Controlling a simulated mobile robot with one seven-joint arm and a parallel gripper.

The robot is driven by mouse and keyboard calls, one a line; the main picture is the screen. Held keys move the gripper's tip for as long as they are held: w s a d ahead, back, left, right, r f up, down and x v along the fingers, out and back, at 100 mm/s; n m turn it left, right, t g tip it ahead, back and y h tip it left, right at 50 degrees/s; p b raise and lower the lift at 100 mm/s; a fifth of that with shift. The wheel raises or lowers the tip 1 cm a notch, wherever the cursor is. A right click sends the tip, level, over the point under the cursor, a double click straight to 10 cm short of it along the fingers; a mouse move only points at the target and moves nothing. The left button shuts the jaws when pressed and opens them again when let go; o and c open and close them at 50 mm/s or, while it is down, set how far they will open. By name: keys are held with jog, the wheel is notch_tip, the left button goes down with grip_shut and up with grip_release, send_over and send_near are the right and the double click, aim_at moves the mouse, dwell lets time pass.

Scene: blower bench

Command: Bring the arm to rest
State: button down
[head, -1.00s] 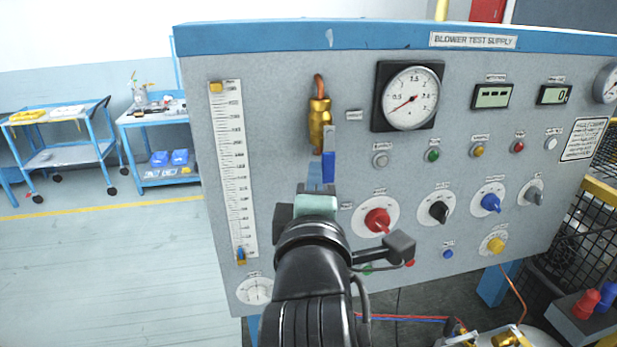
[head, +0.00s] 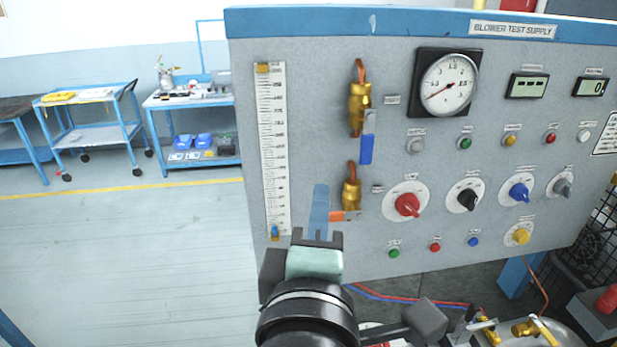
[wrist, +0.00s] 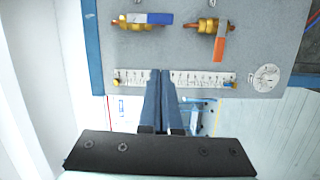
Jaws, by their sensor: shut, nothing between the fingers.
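My gripper (head: 320,212) is in front of the lower left part of the blower test panel (head: 330,120) in the head view. Its blue fingers are shut with nothing between them, as the wrist view (wrist: 162,88) also shows. An upper brass valve (head: 359,108) with a blue lever (head: 367,137) and a lower brass valve (head: 351,190) with an orange lever (head: 343,216) sit on the panel to the right of the scale. The fingertips overlap the panel in the picture near the orange lever; I cannot tell the gap.
A white scale strip (head: 273,150) runs down the panel's left side. A gauge (head: 447,83) and several knobs are to the right. Two blue carts (head: 190,103) (head: 100,103) stand at the back left. The floor (head: 120,260) on the left is clear. Hoses and fittings lie at lower right.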

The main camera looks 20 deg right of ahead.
jog(key=s+a+r+m+t+y+b, duration=0.2)
jog(key=a+r+m+t+y, duration=0.2)
jog(key=r, duration=0.6)
jog(key=s+a+r+m+t+y+b, duration=0.2)
jog(key=a+r+m+t+y, duration=0.2)
jog(key=a+r+m+t, duration=0.3)
jog(key=a+r+t, duration=0.1)
jog(key=a+r, duration=0.2)
jog(key=a, duration=0.1)
jog(key=shift+a+y, duration=0.2)
jog(key=shift+y, duration=0.2)
jog(key=shift+r, duration=0.1)
